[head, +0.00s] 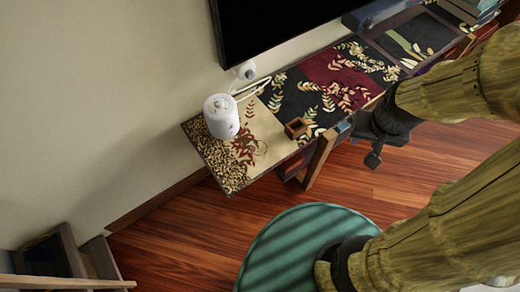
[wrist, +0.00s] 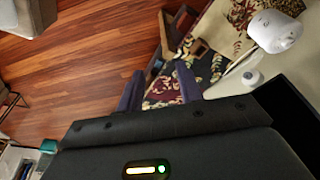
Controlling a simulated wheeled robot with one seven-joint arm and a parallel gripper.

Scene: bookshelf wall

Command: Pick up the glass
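No glass stands out clearly. A faint rounded outline (head: 260,147) on the pale end of the bench runner, between the white canister and a small brown box, may be a clear glass; I cannot tell. My gripper (head: 366,140) is above the bench's front edge, to the right of that outline and apart from it. In the wrist view my gripper (wrist: 159,88) has its two dark fingers spread wide, with nothing between them.
The white canister (head: 221,117) stands near the bench's left end; a small white object (head: 247,71) is by the wall. The brown box (head: 296,127) sits near the front edge. A dark screen (head: 275,25) hangs above. A round green striped seat (head: 300,245) stands in front.

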